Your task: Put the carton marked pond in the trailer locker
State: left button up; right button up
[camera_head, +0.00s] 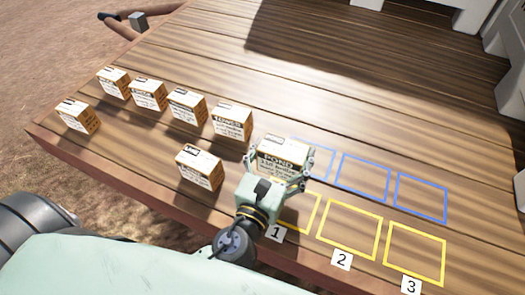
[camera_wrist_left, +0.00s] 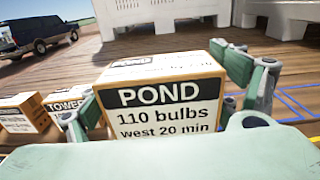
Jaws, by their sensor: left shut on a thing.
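The carton marked POND (camera_head: 283,150) is a small tan box with a black and white label. In the left wrist view, the POND carton (camera_wrist_left: 165,100) reads "110 bulbs, west 20 min" and sits upright between the fingers. My left gripper (camera_head: 284,164) is shut on its two sides. The carton is near the left blue square, over the plank deck (camera_head: 300,90); I cannot tell whether it touches the planks. No locker can be made out for certain. My right gripper is not in view.
Several similar cartons stand to the left, including one marked TOWER (camera_head: 232,121) and a nearer one (camera_head: 200,168). Yellow squares (camera_head: 349,230) and blue squares (camera_head: 363,178) mark the deck at right. White bins (camera_wrist_left: 155,14) stand behind. A dark vehicle (camera_wrist_left: 38,32) is beyond.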

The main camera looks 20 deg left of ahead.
pick_arm(q)
jog(key=w+a+f, duration=0.1)
jog(key=w+a+f+b, duration=0.1)
jog(key=a+f, duration=0.1)
jog(key=shift+w+a+b, duration=0.25)
jog(key=shift+w+b, duration=0.05)
jog(key=shift+w+a+f+b, duration=0.35)
jog(key=shift+a+f+b, duration=0.15)
jog(key=shift+a+f, duration=0.05)
jog(key=shift+w+a+f+b, duration=0.35)
jog(key=shift+a+f+b, duration=0.15)
jog(key=shift+f, duration=0.05)
notch_tip(320, 180, down, 3)
jog(key=b, duration=0.3)
jog(key=shift+f, duration=0.1)
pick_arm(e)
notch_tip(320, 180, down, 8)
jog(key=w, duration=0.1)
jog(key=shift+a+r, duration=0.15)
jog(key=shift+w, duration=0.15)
